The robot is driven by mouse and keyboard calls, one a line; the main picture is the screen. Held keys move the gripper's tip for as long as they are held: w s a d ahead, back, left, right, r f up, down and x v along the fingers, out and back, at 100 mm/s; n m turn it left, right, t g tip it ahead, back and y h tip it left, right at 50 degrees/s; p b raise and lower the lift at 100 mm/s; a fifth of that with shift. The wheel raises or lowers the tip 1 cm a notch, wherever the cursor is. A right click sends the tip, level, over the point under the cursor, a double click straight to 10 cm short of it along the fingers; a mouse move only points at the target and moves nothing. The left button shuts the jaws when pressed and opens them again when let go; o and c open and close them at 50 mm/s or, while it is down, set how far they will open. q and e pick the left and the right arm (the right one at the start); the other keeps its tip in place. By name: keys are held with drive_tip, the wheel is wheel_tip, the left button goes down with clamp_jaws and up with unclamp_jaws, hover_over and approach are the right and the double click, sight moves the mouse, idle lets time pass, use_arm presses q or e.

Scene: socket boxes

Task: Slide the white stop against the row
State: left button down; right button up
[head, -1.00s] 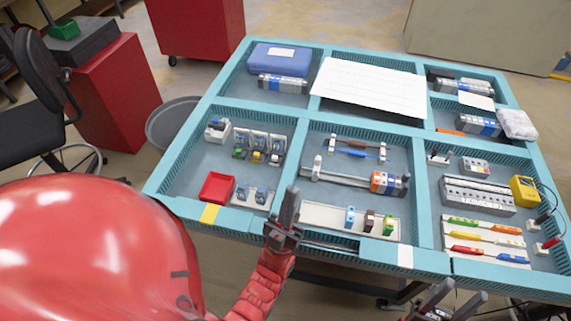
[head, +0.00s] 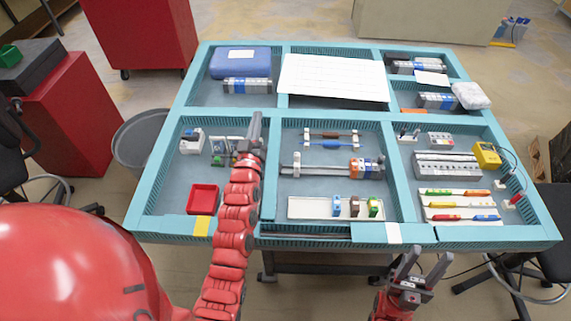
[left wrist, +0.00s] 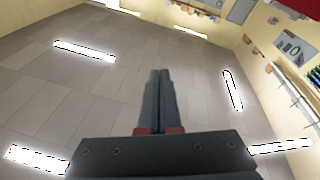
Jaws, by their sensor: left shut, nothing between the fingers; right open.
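A small white stop (head: 297,161) stands near the left end of a metal rail (head: 325,172) in the middle front compartment. A row of orange, grey and blue blocks (head: 368,168) sits on the rail's right part, with bare rail between it and the stop. My left gripper (head: 256,122) is shut and empty, tips up, over the divider left of that compartment. It hides part of the devices there. The left wrist view shows its closed fingers (left wrist: 159,75) against the ceiling. My right gripper (head: 408,258) is open and empty, just before the table's front edge.
Behind the rail lie small brown and blue parts (head: 332,143) between white holders. In front is a white tray (head: 310,208) with coloured blocks. Blue dividers (head: 395,180) bound the compartment. A red bin (head: 203,198) is at left, a grey terminal strip (head: 447,164) at right.

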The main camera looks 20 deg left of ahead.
use_arm(q)
drive_tip(key=w+f+g+h, duration=0.3)
drive_tip(key=w, duration=0.1)
drive_tip(key=m+g+h, duration=0.4)
drive_tip(key=g+h, duration=0.1)
drive_tip(key=g, duration=0.6)
approach(297, 165)
drive_tip(key=a, duration=0.1)
drive_tip(key=s+a+r, duration=0.1)
drive_tip(key=a, duration=0.1)
drive_tip(key=shift+s+r, duration=0.15)
drive_tip(key=shift+s, duration=0.15)
drive_tip(key=shift+f, duration=0.2)
drive_tip(key=shift+b+x, duration=0.3)
drive_tip(key=shift+x, duration=0.9)
drive_tip(key=p+x, duration=0.3)
drive_tip(key=x, duration=0.3)
drive_tip(key=shift+s+d, duration=0.1)
drive_tip(key=shift+d, duration=0.1)
drive_tip(key=shift+w+d+f, duration=0.1)
drive_tip(key=shift+w+f, duration=0.15)
drive_tip(key=shift+f, duration=0.2)
